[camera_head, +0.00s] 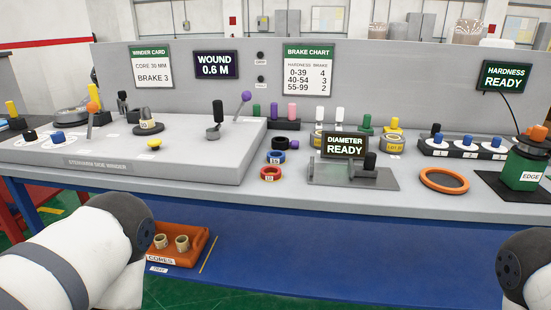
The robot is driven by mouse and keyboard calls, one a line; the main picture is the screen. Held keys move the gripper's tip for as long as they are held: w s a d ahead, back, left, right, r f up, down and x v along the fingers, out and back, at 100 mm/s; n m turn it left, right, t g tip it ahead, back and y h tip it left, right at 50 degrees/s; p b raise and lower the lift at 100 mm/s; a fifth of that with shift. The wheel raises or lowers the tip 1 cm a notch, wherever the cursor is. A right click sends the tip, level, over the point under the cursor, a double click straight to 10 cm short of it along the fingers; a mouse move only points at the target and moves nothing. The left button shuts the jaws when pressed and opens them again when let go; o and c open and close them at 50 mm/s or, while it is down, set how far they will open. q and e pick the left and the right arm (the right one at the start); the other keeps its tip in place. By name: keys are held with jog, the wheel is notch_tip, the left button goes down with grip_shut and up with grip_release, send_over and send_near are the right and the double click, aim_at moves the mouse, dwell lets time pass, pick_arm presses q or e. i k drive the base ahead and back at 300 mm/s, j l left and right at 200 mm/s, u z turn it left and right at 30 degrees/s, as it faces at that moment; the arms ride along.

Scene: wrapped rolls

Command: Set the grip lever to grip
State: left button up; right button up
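Several levers stand on the raised winder deck at the left of the bench. One has a purple ball knob (246,96) and leans to the upper right. Another has an orange ball knob (92,107) and stands near the deck's left part. A black-handled lever (217,111) stands upright on a grey round base. I cannot tell which of them is the grip lever, as no readable label marks it. Parts of my arms show at the lower left and lower right corners, below the bench front. Neither gripper is in view.
Small black knobs (261,56) with unclear labels sit on the back panel. Colored rings (270,174), the diameter gauge (345,146) and an orange hoop (444,180) occupy the bench to the right. An orange cores tray (190,250) sits below the bench.

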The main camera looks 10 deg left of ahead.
aim_at(92, 108)
jog(key=u, duration=1.25)
